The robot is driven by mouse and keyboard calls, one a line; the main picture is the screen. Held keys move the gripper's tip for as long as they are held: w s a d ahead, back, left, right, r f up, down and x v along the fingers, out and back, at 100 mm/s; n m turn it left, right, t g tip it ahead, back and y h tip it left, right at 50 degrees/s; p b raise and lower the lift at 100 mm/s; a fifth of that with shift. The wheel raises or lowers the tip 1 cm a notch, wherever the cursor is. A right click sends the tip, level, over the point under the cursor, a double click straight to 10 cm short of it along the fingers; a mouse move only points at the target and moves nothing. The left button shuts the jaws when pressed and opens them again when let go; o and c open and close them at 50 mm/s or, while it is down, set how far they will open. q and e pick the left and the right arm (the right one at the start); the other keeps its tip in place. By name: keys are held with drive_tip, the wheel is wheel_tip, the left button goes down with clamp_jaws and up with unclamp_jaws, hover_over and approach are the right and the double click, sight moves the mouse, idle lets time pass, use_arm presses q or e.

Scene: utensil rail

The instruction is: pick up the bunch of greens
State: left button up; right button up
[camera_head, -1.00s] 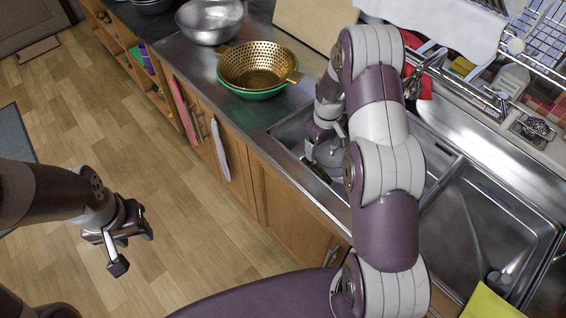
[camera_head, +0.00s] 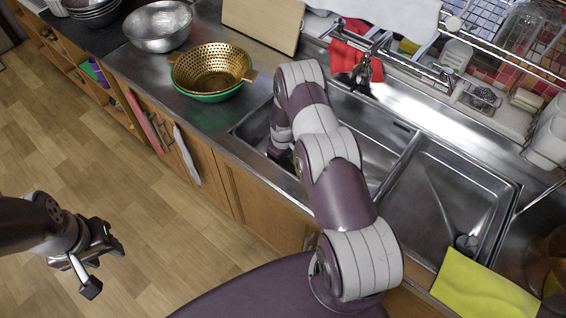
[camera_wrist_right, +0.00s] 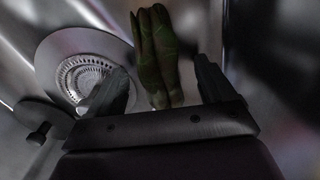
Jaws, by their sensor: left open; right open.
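The bunch of greens (camera_wrist_right: 155,50) is a dark green and reddish bundle in the right wrist view. It lies in the steel sink basin near the round drain strainer (camera_wrist_right: 84,76). My right gripper (camera_wrist_right: 160,76) is open, with one finger on each side of the bunch and a gap visible on both sides. In the head view my right arm reaches into the left basin (camera_head: 372,143) and hides the greens and the right fingers. My left gripper (camera_head: 104,268) is open and empty above the wooden floor, far from the sink.
A golden colander (camera_head: 212,66) in a green bowl (camera_head: 210,97) stands on the counter left of the sink. The faucet (camera_head: 364,72) with a red cloth (camera_head: 350,45) is behind the basin. A yellow-green cloth or board (camera_head: 482,288) lies at front right.

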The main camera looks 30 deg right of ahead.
drive_tip(key=c, duration=1.2)
drive_tip(key=shift+r, duration=0.1)
